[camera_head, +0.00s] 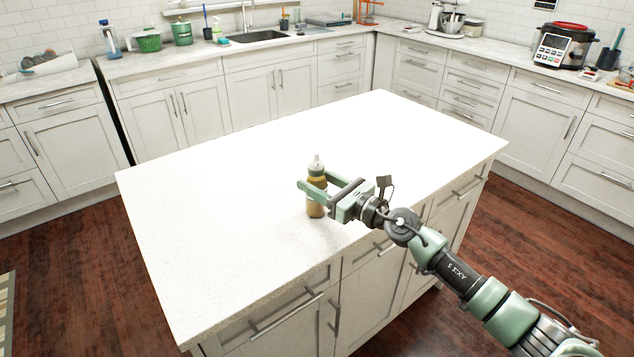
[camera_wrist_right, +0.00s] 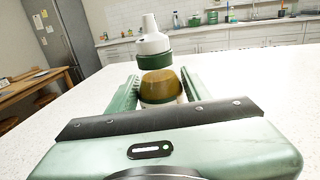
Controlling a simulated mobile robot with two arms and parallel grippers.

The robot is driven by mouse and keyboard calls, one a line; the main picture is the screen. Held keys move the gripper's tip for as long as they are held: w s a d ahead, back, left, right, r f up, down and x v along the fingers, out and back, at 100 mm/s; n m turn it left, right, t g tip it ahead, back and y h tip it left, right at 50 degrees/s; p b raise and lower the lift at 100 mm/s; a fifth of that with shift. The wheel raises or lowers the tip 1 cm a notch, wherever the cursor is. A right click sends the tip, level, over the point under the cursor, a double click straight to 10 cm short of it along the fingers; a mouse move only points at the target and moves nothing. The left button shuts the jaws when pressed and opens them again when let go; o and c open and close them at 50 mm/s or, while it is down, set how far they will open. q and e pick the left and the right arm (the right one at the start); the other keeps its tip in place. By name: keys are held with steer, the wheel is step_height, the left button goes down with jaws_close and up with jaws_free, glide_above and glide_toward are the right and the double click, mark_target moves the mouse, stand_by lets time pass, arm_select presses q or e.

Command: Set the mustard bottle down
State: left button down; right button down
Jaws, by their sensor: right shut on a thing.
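The mustard bottle (camera_head: 316,208) is upright at the island countertop (camera_head: 230,250), near its front edge, with a white nozzle, a green collar and a yellow-brown body. My right gripper (camera_head: 312,187) reaches in from the right and is shut on the bottle's upper body. In the right wrist view the bottle (camera_wrist_right: 155,85) stands between the two green fingers (camera_wrist_right: 157,92). Its lower part is hidden there by the gripper. I cannot tell for sure whether its base touches the counter. My left gripper is not in view.
The rest of the island top is bare. Counters along the back and right walls hold a green basket (camera_head: 148,41), a green canister (camera_head: 182,33), a sink (camera_head: 258,37) and a cooker (camera_head: 552,47). A wooden table (camera_wrist_right: 32,88) stands left in the wrist view.

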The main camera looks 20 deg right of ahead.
steer(key=c, duration=0.6)
jaws_free()
steer(key=shift+s+d+r+p, duration=0.1)
steer(key=shift+p, duration=0.2)
steer(key=b+v, duration=0.1)
steer(key=v, duration=0.2)
steer(key=b+v, duration=0.1)
steer(key=v, duration=0.3)
steer(key=b+v, duration=0.1)
steer(key=v, duration=0.2)
steer(key=shift+s+d+f, duration=0.2)
steer(key=shift+s+f, duration=0.1)
steer(key=shift+s, duration=0.05)
steer(key=shift+s+d+r, duration=0.15)
steer(key=shift+s+d, duration=0.1)
steer(key=shift+s, duration=0.15)
steer(key=shift+r, duration=0.1)
